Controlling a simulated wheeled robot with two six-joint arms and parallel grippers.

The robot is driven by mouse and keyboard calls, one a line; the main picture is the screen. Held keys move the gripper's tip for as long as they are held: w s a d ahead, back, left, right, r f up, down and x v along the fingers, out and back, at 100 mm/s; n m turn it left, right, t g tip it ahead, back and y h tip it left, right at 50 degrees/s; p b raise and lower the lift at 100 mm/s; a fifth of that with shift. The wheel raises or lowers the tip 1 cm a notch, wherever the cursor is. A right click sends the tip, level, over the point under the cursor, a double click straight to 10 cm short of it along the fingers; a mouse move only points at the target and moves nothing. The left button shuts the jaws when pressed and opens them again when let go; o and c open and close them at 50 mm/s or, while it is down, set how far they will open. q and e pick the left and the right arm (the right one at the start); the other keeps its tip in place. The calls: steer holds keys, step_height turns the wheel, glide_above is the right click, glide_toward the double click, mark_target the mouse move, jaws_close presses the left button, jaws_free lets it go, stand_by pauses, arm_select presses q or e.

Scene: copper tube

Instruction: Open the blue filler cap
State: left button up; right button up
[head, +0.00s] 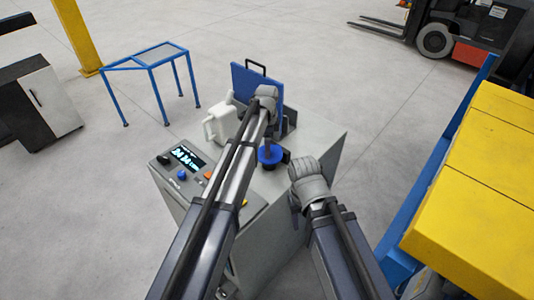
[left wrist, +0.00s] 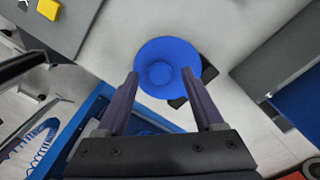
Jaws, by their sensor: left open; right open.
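The round blue filler cap (head: 268,158) sits on top of the grey cabinet, partly hidden by my left gripper in the head view. In the left wrist view, the cap (left wrist: 167,68) looks like a wide blue disc with a raised round centre. My left gripper (left wrist: 160,74) is open, its two fingertips overlapping the cap's left and right sides in the picture. I cannot tell whether they touch it. In the head view, my left gripper (head: 267,135) points down over the cap. My right gripper (head: 296,207) is open at the cabinet's right side, mostly hidden by its own wrist.
The grey cabinet (head: 318,138) carries a control panel (head: 184,160), a white jug (head: 219,124) and an upright blue panel (head: 246,84) with a black handle. A blue frame table (head: 158,54) stands behind left. A yellow-topped structure (head: 485,150) is at right.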

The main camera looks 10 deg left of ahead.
arm_select(q)
steer(key=shift+f, duration=0.3)
jaws_close()
stand_by(0.4)
stand_by(0.9)
